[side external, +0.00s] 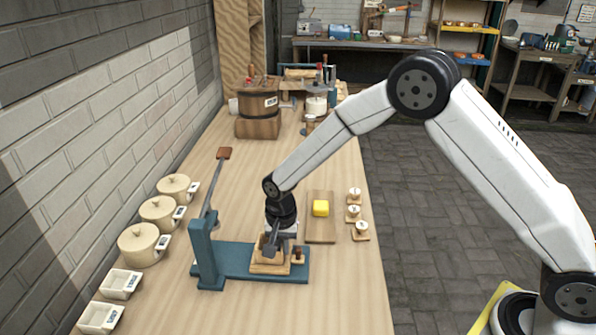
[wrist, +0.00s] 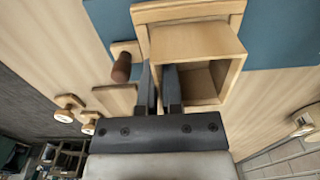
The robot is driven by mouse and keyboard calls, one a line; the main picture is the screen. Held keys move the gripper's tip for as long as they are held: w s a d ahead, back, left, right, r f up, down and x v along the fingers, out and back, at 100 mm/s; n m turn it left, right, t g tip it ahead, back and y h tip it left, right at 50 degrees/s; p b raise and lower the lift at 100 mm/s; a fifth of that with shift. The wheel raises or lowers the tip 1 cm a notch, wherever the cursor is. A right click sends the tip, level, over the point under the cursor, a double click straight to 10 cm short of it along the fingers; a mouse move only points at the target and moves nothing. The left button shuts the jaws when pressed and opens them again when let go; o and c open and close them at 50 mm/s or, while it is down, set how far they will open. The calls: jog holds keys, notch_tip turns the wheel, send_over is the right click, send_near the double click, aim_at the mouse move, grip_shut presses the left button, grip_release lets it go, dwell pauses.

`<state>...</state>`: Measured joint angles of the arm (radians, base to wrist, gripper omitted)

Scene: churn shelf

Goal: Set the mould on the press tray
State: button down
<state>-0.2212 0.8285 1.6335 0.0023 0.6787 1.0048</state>
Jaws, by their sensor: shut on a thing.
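The mould (wrist: 198,38) is an open, pale wooden box. My gripper (wrist: 160,78) is shut on its near-left wall in the wrist view, one finger inside the box and one outside. The press tray (wrist: 188,9) is a wooden frame on the blue press base, partly hidden behind the mould. In the side view my gripper (side external: 271,246) points down at the press, and the tray (side external: 268,269) shows beneath it. The mould is mostly hidden there by my gripper. I cannot tell whether it touches the tray.
The blue press (side external: 207,252) has a tall lever (side external: 216,180) left of my gripper. A yellow butter block (side external: 320,208) lies on a board (side external: 320,234) to the right, beside several small stamps (side external: 354,213). Lidded crocks (side external: 142,245) and white dishes (side external: 121,284) line the wall.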

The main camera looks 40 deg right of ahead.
jog(key=shift+f, duration=0.15)
dwell(0.6)
jog(key=c, duration=0.7)
grip_release()
jog(key=c, duration=0.4)
jog(key=shift+r, duration=0.2)
jog(key=shift+r, duration=3)
